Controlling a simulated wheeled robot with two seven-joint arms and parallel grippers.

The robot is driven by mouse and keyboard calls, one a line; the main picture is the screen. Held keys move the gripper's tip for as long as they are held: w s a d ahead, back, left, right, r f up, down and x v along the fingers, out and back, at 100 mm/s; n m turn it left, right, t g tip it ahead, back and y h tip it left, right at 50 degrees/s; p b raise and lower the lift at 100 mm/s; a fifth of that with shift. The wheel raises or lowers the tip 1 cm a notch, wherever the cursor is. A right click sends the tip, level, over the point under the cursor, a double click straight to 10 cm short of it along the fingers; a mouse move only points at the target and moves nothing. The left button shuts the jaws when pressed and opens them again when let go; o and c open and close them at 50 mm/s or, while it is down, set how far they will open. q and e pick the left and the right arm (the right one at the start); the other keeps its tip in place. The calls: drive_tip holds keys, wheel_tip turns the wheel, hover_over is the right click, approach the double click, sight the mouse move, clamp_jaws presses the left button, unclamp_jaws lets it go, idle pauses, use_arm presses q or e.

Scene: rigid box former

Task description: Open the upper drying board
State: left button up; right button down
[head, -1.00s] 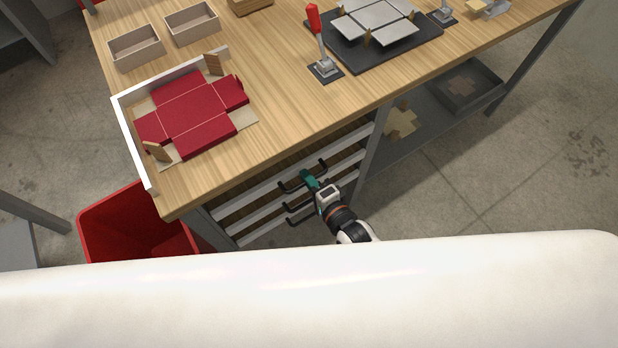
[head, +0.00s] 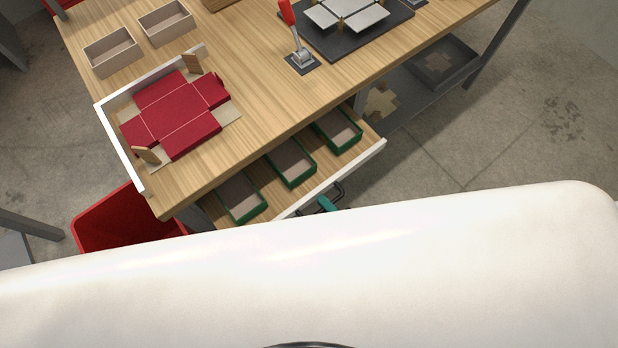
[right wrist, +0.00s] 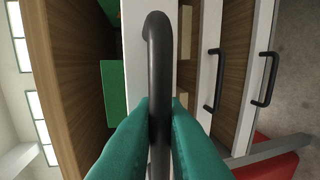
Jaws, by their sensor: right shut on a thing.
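The upper drying board (head: 362,160) is slid out from under the bench top. It has a white front edge and carries green-rimmed open boxes (head: 293,164) in a row. My right gripper (head: 327,204), with teal fingers, is at its front, mostly hidden behind my white body. In the right wrist view, the right gripper (right wrist: 158,112) is shut around the black bar handle (right wrist: 158,50) on the board's white front. Lower boards with black handles (right wrist: 216,80) sit beside it there. My left gripper is not in view.
The wooden bench top (head: 240,60) holds a red box blank (head: 175,112) in a white-edged corner, beige trays (head: 110,50) and a red-handled lever (head: 300,55). A red bin (head: 115,225) stands on the floor at left. Floor at right is clear.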

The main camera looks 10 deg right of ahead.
drive_tip(key=f+v, duration=0.3)
drive_tip(key=v, duration=1.4)
drive_tip(key=shift+s+d+f+p, duration=0.2)
drive_tip(key=shift+s+p, duration=0.1)
drive_tip(key=c, duration=1.8)
unclamp_jaws()
drive_tip(key=b+v, duration=0.2)
drive_tip(key=v, duration=1)
